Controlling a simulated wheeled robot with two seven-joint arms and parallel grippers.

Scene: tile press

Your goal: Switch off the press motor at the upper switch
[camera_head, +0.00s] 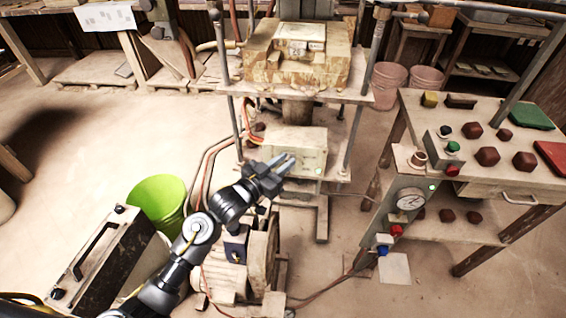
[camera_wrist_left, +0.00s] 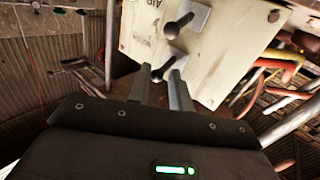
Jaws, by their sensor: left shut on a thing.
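The switch box (camera_head: 310,152) is a pale box under the press platform; a small green light shows low on its front. In the left wrist view the box's face (camera_wrist_left: 215,70) fills the upper middle, with printed letters and two dark toggle levers on metal plates. One lever (camera_wrist_left: 181,24) stands free, farther from my fingers. The other lever (camera_wrist_left: 161,72) is between the tips of my left gripper (camera_wrist_left: 161,80), which is shut on it. In the head view my left gripper (camera_head: 283,164) is at the box's front left. My right gripper is out of view.
Red and yellow hoses run beside the box. The press (camera_head: 295,72) stands above it, a motor wheel (camera_head: 262,255) below. A green bucket (camera_head: 158,200) and a dark case (camera_head: 95,262) are at left. A table with a gauge (camera_head: 410,199) and red blocks is at right.

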